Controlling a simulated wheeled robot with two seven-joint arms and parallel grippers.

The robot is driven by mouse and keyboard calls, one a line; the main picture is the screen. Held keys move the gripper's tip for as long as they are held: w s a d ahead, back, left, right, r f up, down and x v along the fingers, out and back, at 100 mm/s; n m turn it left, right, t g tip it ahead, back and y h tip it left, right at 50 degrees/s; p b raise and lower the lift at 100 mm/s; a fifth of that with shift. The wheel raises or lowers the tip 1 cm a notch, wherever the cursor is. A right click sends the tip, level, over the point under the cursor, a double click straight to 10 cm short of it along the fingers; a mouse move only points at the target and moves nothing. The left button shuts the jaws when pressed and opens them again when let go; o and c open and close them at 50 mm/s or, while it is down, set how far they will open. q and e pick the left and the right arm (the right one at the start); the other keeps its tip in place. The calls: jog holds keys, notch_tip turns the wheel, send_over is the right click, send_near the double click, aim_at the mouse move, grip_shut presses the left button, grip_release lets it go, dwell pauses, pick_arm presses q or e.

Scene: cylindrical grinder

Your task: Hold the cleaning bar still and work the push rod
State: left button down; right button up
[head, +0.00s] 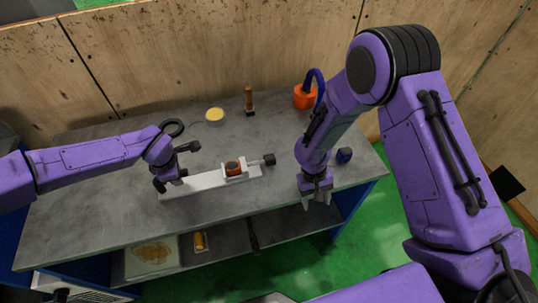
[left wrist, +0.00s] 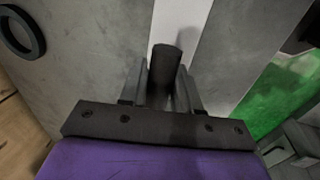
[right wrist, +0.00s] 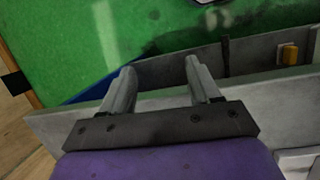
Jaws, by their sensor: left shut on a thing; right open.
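A long white bar assembly, which looks like the cleaning bar (head: 210,181), lies on the grey table. An orange-brown cylinder (head: 233,168) sits in its white holder. A black knob (head: 268,160), apparently the push rod's end, sticks out at its right. My left gripper (head: 170,182) is at the bar's left end. In the left wrist view its fingers are shut on a dark upright cylindrical grip (left wrist: 165,65) over the white strip. My right gripper (head: 317,200) is open and empty, pointing down near the table's front right edge, apart from the knob. It also shows in the right wrist view (right wrist: 157,85).
A yellow-topped dish (head: 215,115), a brown-handled tool (head: 249,98) and an orange container (head: 305,96) stand at the back. A small dark object (head: 344,155) lies right of my right gripper. A black ring (head: 173,128) lies at left. The front table strip is clear.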

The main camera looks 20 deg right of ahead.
notch_tip(320, 180, up, 10)
jog(key=t, duration=0.2)
send_over(269, 157)
jog(key=s+d, duration=0.4)
jog(key=s, duration=0.1)
jog(key=w+a+r+n+t+y, duration=0.1)
jog(key=w+a+r, duration=0.3)
jog(key=w+r, duration=0.15)
jog(key=f, duration=1.1)
jog(key=shift+s+d, duration=0.1)
jog(key=shift+s, duration=0.1)
